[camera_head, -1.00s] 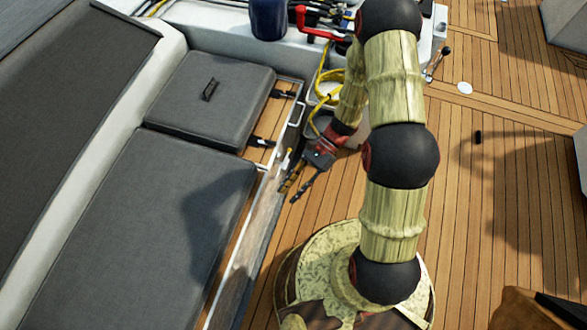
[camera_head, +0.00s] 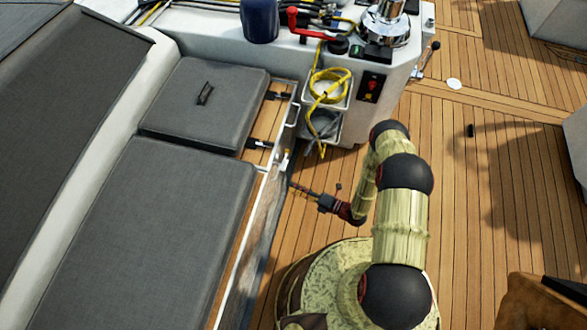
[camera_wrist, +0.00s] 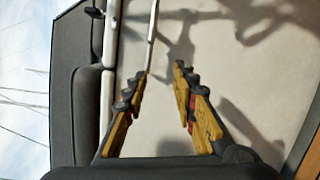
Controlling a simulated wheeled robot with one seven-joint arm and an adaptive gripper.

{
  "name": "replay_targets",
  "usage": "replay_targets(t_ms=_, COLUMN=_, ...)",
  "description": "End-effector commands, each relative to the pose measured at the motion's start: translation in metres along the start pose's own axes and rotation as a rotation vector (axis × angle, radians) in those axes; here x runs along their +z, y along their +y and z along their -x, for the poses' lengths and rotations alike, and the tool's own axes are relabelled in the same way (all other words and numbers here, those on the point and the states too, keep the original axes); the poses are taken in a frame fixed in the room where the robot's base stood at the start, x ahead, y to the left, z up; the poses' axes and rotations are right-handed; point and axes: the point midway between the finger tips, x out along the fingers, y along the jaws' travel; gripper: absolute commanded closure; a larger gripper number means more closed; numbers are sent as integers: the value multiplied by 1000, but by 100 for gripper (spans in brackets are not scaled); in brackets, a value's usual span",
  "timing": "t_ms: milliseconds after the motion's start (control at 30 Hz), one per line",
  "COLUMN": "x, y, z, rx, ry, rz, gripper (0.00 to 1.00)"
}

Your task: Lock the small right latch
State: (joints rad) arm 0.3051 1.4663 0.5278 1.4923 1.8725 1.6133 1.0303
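In the head view, two small dark latches show on the wooden strip beside the grey seat cushions: a far one (camera_head: 278,95) and a nearer one (camera_head: 260,145). I cannot tell which is the task's small right latch, nor whether either is locked. My gripper (camera_head: 295,185) is low beside the bench's side wall, to the right of and nearer than both latches, pointing left. In the wrist view my gripper (camera_wrist: 160,72) has its yellow and black fingers apart, with nothing held. No latch is clear there; a thin pale bar (camera_wrist: 153,35) runs up past the fingertips.
Grey cushions (camera_head: 204,105) lie on the bench at the left. A white console (camera_head: 375,85) with a red-handled lever (camera_head: 305,25) and a coiled yellow rope (camera_head: 329,85) stands behind. The wooden deck (camera_head: 470,210) to the right is mostly clear.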

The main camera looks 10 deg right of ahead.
Motion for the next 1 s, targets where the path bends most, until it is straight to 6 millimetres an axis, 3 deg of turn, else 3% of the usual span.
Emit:
replay_targets(t_ms=67, x=30, y=-1, z=-2, rx=9, ry=-86, rz=-57, gripper=73)
replay_targets(t_ms=167, x=45, y=2, z=0, rx=27, ry=-143, rz=-143, gripper=73)
replay_targets(t_ms=367, x=48, y=5, z=-4, rx=47, ry=-145, rz=-216, gripper=73)
replay_targets(t_ms=800, x=54, y=6, z=-62, rx=46, ry=-140, rz=-214, gripper=73)
replay_targets(t_ms=1000, x=57, y=8, z=-75, rx=46, ry=-142, rz=-215, gripper=73)
